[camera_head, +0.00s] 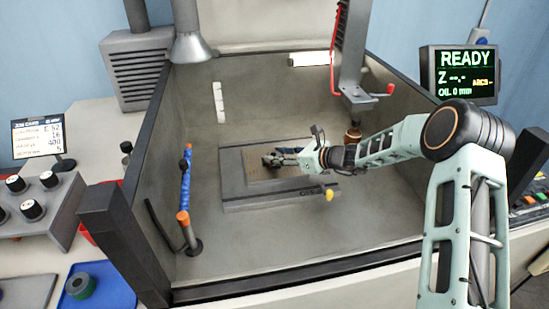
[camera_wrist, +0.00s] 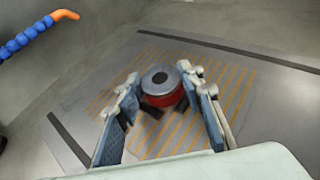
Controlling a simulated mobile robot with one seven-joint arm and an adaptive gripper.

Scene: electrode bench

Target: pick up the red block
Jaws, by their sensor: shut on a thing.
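The red block (camera_wrist: 166,99) is a short round piece with a red side and a grey metal top with a dark hole, in the middle of the wrist view. My gripper (camera_wrist: 161,86) has its two blue-padded fingers on either side of it and is shut on it. The block is over the striped plate (camera_wrist: 236,95); I cannot tell whether it touches the plate. In the head view my gripper (camera_head: 277,159) reaches in from the right, low over the plate. The block cannot be made out there.
Tank walls (camera_head: 110,235) surround the work area. A blue hose with orange ends (camera_head: 186,180) stands left of the plate. A machine head (camera_head: 352,60) with a copper-coloured tip (camera_head: 353,134) hangs behind my arm. The tank floor in front of the plate is clear.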

